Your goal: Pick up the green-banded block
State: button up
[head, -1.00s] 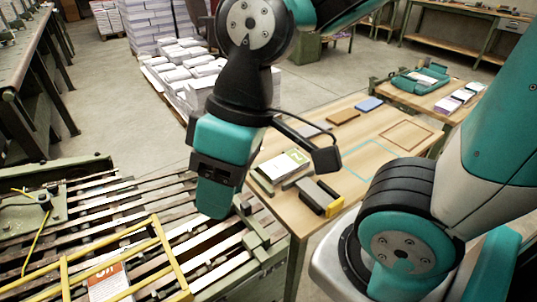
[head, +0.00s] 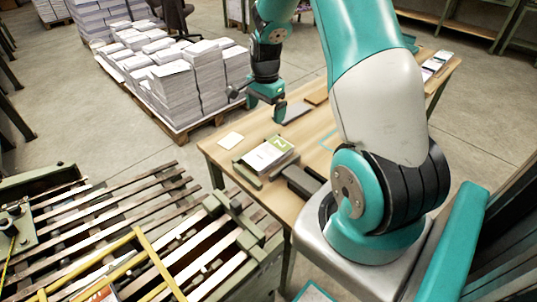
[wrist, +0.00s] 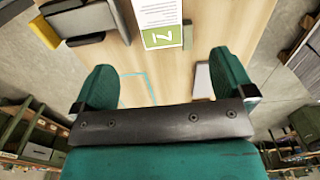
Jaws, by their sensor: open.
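The green-banded block (head: 268,154) is white with a green band bearing a pale character. It lies on the wooden table, between low green rails, in the head view. In the wrist view the block (wrist: 160,20) is at the top centre, its green band nearest my gripper and its far end cut off. My gripper (head: 266,102) is open and empty, above the table's far left part and beyond the block in the head view. In the wrist view the two teal fingers of my gripper (wrist: 165,80) are spread wide, with the block ahead of them, not between them.
A dark grey block with a yellow end (wrist: 88,20) lies beside the green-banded block. A blue-grey slab (head: 297,112) and a small cream sheet (head: 231,141) are on the table. A slatted conveyor (head: 130,215) stands at left; paper stacks (head: 170,95) stand behind.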

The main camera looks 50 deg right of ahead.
aim_at(268, 151)
jog(key=f, duration=0.6)
jog(key=f+p, duration=0.1)
jog(key=f, duration=0.4)
jog(key=f+p, duration=0.1)
jog(key=f, duration=0.5)
jog(key=shift+s+d+f, duration=0.25)
jog(key=shift+d+f, duration=0.1)
jog(key=shift+c, duration=0.2)
jog(key=c, duration=0.8)
